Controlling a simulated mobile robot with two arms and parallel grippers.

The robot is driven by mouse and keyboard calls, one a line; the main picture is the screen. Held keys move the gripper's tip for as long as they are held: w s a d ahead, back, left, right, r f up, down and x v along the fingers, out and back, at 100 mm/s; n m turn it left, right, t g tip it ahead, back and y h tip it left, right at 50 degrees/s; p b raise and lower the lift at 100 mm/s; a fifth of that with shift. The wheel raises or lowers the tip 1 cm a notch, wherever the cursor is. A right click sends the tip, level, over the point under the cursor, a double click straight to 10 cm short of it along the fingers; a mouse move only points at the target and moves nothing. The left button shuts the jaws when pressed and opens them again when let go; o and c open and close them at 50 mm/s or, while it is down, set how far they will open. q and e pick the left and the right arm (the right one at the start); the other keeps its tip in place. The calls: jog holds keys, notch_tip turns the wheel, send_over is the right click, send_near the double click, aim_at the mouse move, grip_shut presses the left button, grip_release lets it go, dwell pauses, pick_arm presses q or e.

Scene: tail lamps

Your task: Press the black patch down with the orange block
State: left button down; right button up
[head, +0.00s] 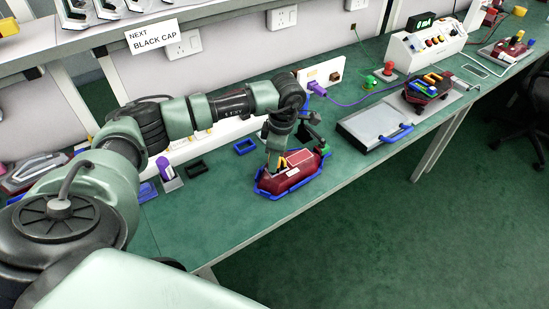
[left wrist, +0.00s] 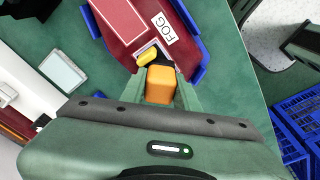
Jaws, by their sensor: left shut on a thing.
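The red tail lamp (head: 302,172) lies in a blue cradle (head: 262,190) on the green bench. In the left wrist view the lamp (left wrist: 118,28) bears a pale outlined panel and a white label reading FOG. My left gripper (head: 277,163) points down over the lamp's left part. In the left wrist view my left gripper (left wrist: 160,88) is shut on the orange block (left wrist: 160,84). The block's far end is close to a small dark spot beside a yellow piece (left wrist: 148,54), partly hidden; I cannot tell whether they touch. My right gripper is not in view.
A dark tray (head: 245,146) and a purple-topped item (head: 164,168) stand left of the lamp. A flat grey panel with a blue handle (head: 375,124) lies to the right, and a white control box (head: 425,45) stands further back. The bench front is clear.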

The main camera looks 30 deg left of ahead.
pick_arm(q)
jog(key=shift+s+d+f, duration=0.1)
jog(key=shift+s+f, duration=0.1)
jog(key=shift+w+r+p, duration=0.2)
jog(key=shift+r+p, duration=0.4)
jog(key=shift+r, duration=0.15)
jog(key=shift+r+p, duration=1.25)
jog(key=shift+r, duration=1.15)
jog(key=shift+f, duration=0.2)
notch_tip(320, 180, down, 3)
jog(key=shift+r+b, duration=0.15)
jog(key=shift+b, duration=1.1)
jog(key=shift+f+b, duration=0.65)
jog(key=shift+f, duration=0.25)
jog(key=shift+f+b, duration=0.45)
jog(key=shift+f, duration=0.1)
jog(key=shift+s+f, duration=0.1)
